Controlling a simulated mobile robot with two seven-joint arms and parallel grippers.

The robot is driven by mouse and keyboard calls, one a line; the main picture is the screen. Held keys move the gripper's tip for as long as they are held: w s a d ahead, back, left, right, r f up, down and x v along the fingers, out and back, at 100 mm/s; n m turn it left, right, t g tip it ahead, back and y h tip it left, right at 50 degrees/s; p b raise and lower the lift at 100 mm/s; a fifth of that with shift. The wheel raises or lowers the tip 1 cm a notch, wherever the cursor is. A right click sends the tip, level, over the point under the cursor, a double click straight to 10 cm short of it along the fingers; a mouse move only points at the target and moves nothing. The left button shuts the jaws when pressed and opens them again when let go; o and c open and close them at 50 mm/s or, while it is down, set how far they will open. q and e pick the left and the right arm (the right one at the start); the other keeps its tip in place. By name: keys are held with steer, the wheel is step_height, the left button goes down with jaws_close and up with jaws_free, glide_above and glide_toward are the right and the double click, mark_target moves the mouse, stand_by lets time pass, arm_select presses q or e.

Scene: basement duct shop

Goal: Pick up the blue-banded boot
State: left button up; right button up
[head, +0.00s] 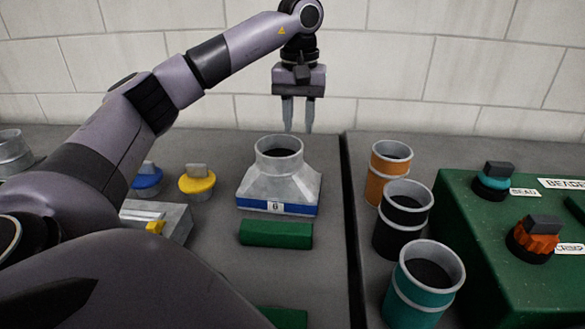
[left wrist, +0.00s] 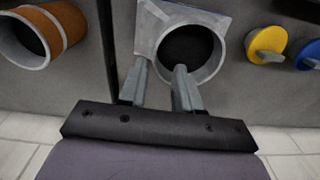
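The blue-banded boot (head: 280,177) is a grey metal fitting with a round collar on a flared square base. A blue band with a small white label runs along its front lower edge. It stands upright on the grey bench. My left gripper (head: 298,130) is open and empty, pointing down above and slightly behind the collar. In the left wrist view, the boot (left wrist: 215,72) shows its dark round opening. One fingertip of my left gripper (left wrist: 158,70) overlaps the opening's rim and the other lies just outside it; contact cannot be told. My right gripper is not in view.
Orange (head: 376,180), black (head: 390,235) and teal (head: 405,305) cylinders stand right of the bench seam. A green machine (head: 510,270) with knobs is farther right. A green block (head: 275,234) lies before the boot; yellow (head: 197,183) and blue (head: 147,182) knobbed pieces are left.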

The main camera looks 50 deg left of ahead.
mark_target(302, 147)
arm_select(q)
steer(key=f, duration=0.6)
steer(key=shift+d+f+p, duration=0.3)
steer(key=shift+f, duration=0.05)
steer(key=shift+w, duration=0.1)
jaws_close()
steer(key=shift+r, duration=0.1)
stand_by(0.9)
